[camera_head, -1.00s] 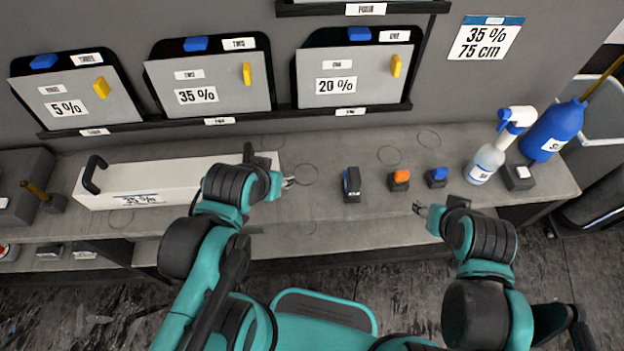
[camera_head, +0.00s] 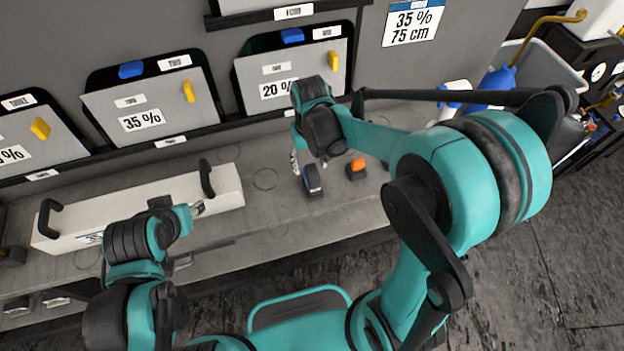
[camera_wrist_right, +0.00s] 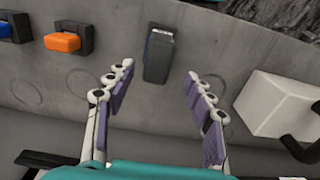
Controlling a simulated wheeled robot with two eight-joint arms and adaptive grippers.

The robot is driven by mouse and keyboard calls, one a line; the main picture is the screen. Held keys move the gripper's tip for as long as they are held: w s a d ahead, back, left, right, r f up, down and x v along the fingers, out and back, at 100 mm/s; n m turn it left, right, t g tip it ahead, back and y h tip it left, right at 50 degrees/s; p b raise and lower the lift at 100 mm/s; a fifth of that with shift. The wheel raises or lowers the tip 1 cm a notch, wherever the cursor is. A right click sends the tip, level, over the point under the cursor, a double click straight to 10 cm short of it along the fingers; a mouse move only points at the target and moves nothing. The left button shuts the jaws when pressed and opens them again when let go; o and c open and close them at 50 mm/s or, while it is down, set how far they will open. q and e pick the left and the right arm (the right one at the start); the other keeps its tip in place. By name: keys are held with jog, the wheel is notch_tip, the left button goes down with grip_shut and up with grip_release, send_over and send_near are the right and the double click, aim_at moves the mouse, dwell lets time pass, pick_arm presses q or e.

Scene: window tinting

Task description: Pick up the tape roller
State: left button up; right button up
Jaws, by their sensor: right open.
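A dark block with a grey top and a blue-edged side, which looks like the tape roller (camera_head: 313,181), stands on the grey bench. It also shows in the right wrist view (camera_wrist_right: 158,55), upper middle. My right gripper (camera_head: 296,162) is just beside it in the head view. In the right wrist view the right gripper (camera_wrist_right: 161,71) is open and empty, its fingers apart on either side of the block's near end, without visible contact. My left gripper (camera_head: 198,209) is by the right end of the long white box; its finger state is too small to tell.
An orange-topped block (camera_head: 356,169) stands right of the roller, with a blue-topped one (camera_wrist_right: 8,27) beyond it. The long white box (camera_head: 140,208) lies to the left. A spray bottle (camera_head: 456,97) is partly hidden behind my right arm. Bare bench lies between box and roller.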

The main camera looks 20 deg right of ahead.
jog(key=f+b, duration=0.1)
jog(key=f, duration=0.1)
jog(key=f+b, duration=0.1)
jog(key=f, duration=0.1)
jog(key=f+b, duration=0.1)
jog(key=f, duration=0.2)
jog(key=shift+s+d+f, duration=0.1)
jog(key=shift+s+d, duration=0.1)
jog(key=shift+s, duration=0.1)
grip_shut()
